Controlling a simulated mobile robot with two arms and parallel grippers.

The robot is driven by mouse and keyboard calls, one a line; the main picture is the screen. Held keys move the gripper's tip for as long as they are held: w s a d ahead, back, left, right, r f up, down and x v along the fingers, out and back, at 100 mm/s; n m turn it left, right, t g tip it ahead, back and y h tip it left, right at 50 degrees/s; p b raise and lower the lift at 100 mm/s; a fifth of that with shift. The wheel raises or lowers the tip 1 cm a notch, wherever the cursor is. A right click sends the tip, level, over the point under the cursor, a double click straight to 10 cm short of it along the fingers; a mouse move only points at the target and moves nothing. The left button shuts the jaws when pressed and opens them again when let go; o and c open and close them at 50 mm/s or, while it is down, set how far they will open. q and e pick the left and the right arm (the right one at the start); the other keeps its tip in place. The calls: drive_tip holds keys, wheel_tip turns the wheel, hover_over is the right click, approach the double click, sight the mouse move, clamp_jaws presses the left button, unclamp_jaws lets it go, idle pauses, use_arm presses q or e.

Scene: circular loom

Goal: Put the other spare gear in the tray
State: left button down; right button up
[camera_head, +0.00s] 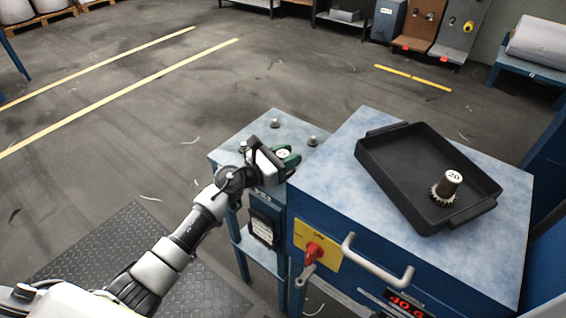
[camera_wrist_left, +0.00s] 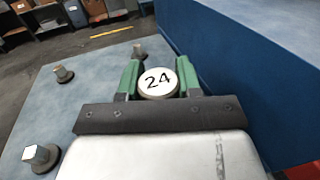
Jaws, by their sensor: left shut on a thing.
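My left gripper (camera_head: 287,158) is over the small blue stand beside the large blue cabinet. In the left wrist view its green fingers (camera_wrist_left: 160,80) are shut on the spare gear marked 24 (camera_wrist_left: 158,82). Only the gear's round white top and its rim show; its lower part is hidden. In the head view the gear's pale top (camera_head: 282,153) shows between the fingers. The black tray (camera_head: 398,187) lies on the cabinet top, right of the gripper. My right gripper is not in view.
The small stand (camera_head: 232,154) carries short metal pegs, one of them (camera_wrist_left: 63,74) left of the gripper in the wrist view. The cabinet (camera_head: 330,190) rises higher than the stand, with a grey handle (camera_head: 375,262) and red switch (camera_head: 314,251) on its front.

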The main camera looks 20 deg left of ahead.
use_arm(q)
drive_tip(key=shift+r, duration=0.2)
drive_tip(key=shift+r+p, duration=1.95)
drive_tip(key=shift+r, duration=0.15)
drive_tip(key=shift+f, duration=0.15)
